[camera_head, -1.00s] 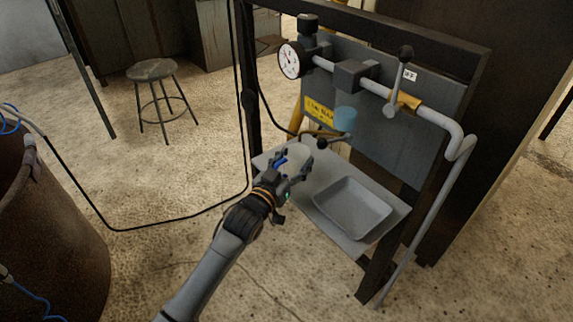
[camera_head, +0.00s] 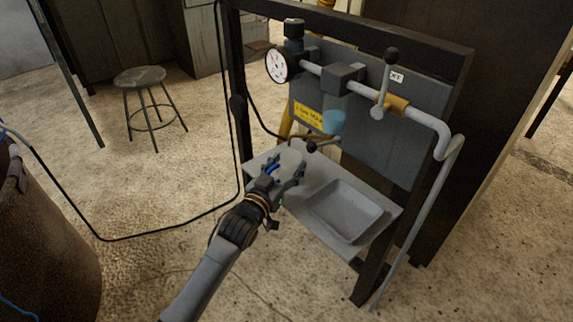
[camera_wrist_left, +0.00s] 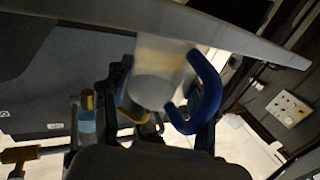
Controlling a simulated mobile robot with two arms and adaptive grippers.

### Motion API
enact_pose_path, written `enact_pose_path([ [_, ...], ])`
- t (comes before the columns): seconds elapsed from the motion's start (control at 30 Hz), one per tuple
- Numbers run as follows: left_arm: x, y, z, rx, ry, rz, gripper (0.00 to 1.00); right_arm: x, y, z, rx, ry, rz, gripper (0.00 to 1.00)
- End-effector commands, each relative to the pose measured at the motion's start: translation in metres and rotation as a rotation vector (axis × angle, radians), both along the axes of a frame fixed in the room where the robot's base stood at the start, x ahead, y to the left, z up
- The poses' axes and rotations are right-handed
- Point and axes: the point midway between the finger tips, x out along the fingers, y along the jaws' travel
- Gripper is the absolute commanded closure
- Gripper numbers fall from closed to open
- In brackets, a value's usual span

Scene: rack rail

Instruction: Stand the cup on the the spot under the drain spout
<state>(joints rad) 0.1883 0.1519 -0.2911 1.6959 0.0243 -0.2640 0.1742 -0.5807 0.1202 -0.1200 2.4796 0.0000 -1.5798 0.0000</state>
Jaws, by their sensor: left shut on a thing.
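The pale cup with a blue handle (camera_wrist_left: 158,70) is between my left gripper's fingers in the left wrist view. In the head view only its blue handle (camera_head: 271,168) and a pale part of its body show. My left gripper (camera_head: 286,172) is shut on it, over the left part of the grey shelf (camera_head: 322,232). Whether the cup touches the shelf is unclear. The drain spout (camera_head: 326,139) is a thin brass-coloured pipe with a black knob, below a light-blue bowl (camera_head: 335,121). No marked spot shows under it. My right gripper is not in view.
A grey tray (camera_head: 345,211) occupies the shelf's right part. A pressure gauge (camera_head: 278,65), pipes and a lever (camera_head: 382,90) are above on the rack. A black upright (camera_head: 237,95) borders the shelf's left. A stool (camera_head: 142,80) stands apart on the floor.

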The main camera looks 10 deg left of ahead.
Motion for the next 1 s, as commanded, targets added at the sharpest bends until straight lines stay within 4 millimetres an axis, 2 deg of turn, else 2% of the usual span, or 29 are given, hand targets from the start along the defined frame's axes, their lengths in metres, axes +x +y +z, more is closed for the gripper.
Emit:
enact_pose_path([
  [0.23, 0.0, 0.0, -0.006, 0.0, 0.0, 0.0, 0.73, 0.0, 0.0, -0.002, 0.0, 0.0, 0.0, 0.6],
  [0.27, 0.0, 0.0, -0.005, 0.0, 0.0, 0.0, 0.38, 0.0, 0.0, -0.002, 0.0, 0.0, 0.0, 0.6],
  [0.37, 0.0, 0.0, -0.005, 0.0, 0.0, 0.0, 0.17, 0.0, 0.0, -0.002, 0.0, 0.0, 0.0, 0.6],
  [0.4, 0.0, 0.0, -0.005, 0.0, 0.0, 0.0, 0.15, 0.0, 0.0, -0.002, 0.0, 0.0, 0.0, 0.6],
  [0.77, -0.003, 0.001, -0.006, 0.0, 0.001, 0.0, 0.15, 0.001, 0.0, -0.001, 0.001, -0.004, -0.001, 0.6],
  [0.87, -0.012, 0.004, -0.006, 0.0, 0.001, 0.001, 0.15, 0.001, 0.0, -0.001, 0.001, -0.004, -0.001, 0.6],
  [1.0, -0.037, 0.01, -0.007, 0.001, 0.003, 0.0, 0.15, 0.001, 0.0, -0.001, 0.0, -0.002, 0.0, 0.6],
])
